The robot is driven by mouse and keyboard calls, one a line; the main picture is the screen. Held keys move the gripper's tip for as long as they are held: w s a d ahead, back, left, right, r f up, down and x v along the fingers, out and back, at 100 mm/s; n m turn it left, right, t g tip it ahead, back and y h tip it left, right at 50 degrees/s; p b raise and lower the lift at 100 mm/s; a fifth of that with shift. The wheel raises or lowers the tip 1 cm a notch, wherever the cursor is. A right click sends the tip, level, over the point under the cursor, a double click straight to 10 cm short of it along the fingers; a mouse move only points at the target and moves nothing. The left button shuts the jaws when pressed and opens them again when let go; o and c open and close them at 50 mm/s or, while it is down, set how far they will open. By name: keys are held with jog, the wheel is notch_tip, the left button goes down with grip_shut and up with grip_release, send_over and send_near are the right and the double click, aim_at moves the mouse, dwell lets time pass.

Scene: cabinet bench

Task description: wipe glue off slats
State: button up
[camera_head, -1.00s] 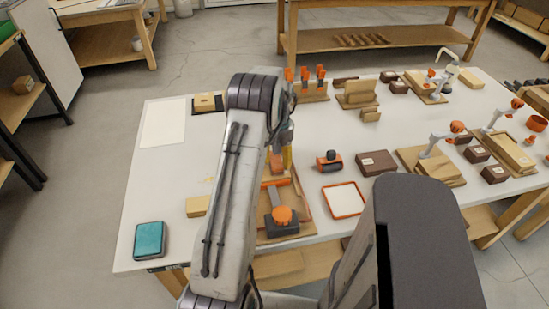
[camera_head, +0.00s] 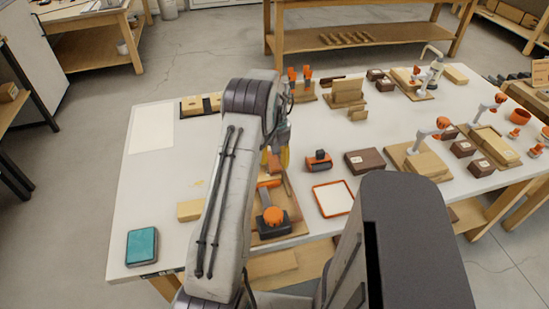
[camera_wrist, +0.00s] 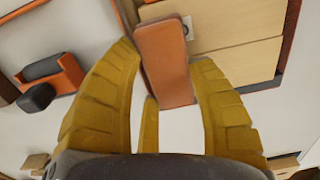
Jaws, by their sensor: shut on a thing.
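My gripper (camera_wrist: 168,58) has yellow fingers shut on a flat rust-orange bar (camera_wrist: 163,62). What lies under the bar is hidden. In the wrist view, pale wooden slats (camera_wrist: 240,62) with dark gaps lie beside the bar, inside an orange-edged frame. In the head view, my gripper (camera_head: 274,158) is low over the back of the wooden fixture (camera_head: 298,222), partly hidden by my arm. A dark clamp with an orange knob (camera_head: 272,214) sits at the fixture's front. I cannot make out any glue on the slats.
A teal pad (camera_head: 142,246) lies at the front left corner of the white table (camera_head: 160,190). A wooden block (camera_head: 190,210) is left of my arm. An orange-rimmed tray (camera_head: 334,199), a black and orange tool (camera_head: 318,161) and a dark box (camera_head: 364,161) stand to the right.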

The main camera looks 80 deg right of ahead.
jog(key=shift+w, duration=0.2)
jog(key=shift+w+a+f+b, duration=0.1)
jog(key=shift+w+a+b, duration=0.1)
jog(key=shift+w, duration=0.25)
jog(key=shift+w+a+b, duration=0.2)
jog(key=shift+w, duration=0.25)
jog(key=shift+w, duration=0.1)
jog(key=shift+w+a, duration=0.4)
jog(key=shift+w, duration=0.45)
jog(key=shift+w, duration=0.15)
jog(key=shift+w+a+b, duration=0.35)
jog(key=shift+w+b, duration=0.05)
jog(key=shift+w, duration=0.45)
jog(key=shift+w+a, duration=0.25)
jog(key=shift+w, duration=0.25)
jog(key=shift+w+a, duration=0.2)
jog(key=shift+w, duration=0.3)
